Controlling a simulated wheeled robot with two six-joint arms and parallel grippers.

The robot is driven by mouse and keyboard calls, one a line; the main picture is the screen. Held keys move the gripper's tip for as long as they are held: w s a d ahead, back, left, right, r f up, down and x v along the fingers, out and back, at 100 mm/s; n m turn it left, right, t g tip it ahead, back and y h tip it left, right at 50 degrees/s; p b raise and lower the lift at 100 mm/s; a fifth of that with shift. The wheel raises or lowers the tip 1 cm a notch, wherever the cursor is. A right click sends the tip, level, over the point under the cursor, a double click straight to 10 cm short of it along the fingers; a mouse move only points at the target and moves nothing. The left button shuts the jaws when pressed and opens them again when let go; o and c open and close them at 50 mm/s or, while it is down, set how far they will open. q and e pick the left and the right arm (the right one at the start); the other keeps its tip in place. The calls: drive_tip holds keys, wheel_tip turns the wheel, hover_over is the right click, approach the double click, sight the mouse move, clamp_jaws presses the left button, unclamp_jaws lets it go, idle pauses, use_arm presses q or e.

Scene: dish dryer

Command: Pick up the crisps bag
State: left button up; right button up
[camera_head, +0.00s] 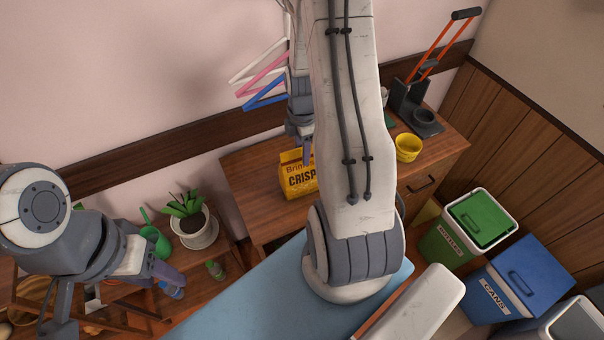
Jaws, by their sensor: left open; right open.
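The crisps bag (292,183) is yellow with dark lettering and stands upright on the wooden cabinet (255,205). My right gripper (305,152) is open and points down at the top of the bag. One finger overlaps the bag's upper right part in the picture; I cannot tell whether it touches. My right arm covers the bag's right side. My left gripper (176,282) is open at lower left, over the low wooden shelf and well away from the bag.
A yellow bowl (408,147) and a black stand with orange handles (414,105) are on the cabinet's right side. A potted plant (194,228) and green watering can (156,241) stand at left. Green (465,228) and blue (516,280) bins are at right. The cabinet's front left is clear.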

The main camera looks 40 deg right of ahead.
clamp_jaws()
idle(1.3)
